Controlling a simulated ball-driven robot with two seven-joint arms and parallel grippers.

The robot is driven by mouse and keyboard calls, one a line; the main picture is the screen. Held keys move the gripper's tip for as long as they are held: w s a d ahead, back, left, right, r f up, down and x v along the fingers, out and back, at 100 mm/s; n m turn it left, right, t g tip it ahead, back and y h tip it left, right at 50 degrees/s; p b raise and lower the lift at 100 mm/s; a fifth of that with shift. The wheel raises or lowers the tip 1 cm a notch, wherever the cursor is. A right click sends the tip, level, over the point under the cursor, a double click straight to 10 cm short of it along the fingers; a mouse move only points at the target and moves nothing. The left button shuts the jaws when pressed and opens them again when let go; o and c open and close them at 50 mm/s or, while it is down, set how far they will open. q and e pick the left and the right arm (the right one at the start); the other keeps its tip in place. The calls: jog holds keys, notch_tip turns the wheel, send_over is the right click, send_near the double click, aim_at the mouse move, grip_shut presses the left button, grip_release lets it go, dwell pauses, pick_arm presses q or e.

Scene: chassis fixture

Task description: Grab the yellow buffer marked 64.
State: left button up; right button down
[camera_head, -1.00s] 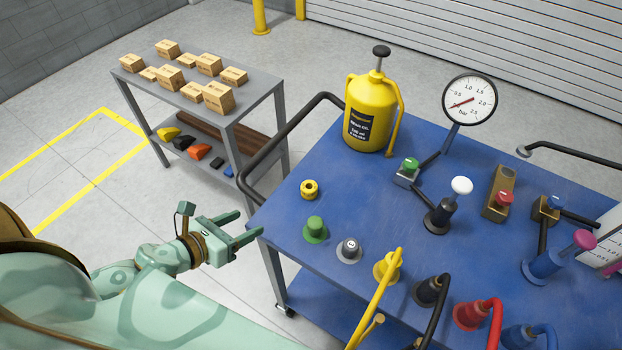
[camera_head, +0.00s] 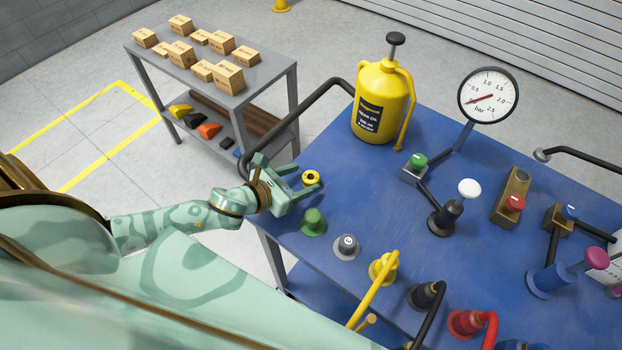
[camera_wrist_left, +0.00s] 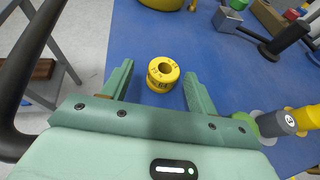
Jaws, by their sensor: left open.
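The yellow buffer (camera_head: 311,177) is a small ring-shaped piece with a dark hole, standing on the blue table near its left edge. In the left wrist view the yellow buffer (camera_wrist_left: 160,82) shows dark marks on its top and side, too small to read surely. My left gripper (camera_head: 307,180) is open at the table's left edge, its fingers pointing at the buffer. In the left wrist view its fingers (camera_wrist_left: 158,77) lie on either side of the buffer, with gaps on both sides. I cannot tell the height of the fingers over the table. My right gripper is not in view.
A green knob (camera_head: 313,221) stands close to my left gripper, with a grey knob (camera_head: 346,246) beyond it. A black rail (camera_head: 300,112) curves behind the gripper. A yellow oil can (camera_head: 382,100) stands farther back. The blue table (camera_head: 352,185) is clear right of the buffer.

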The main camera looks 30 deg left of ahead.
aim_at(313, 175)
pick_arm(q)
jog(key=x, duration=0.5)
jog(key=shift+w+d+b, duration=0.1)
jog(key=shift+d+b, duration=0.1)
jog(key=shift+b, duration=0.15)
jog(key=c, duration=0.9)
jog(key=shift+r, duration=0.1)
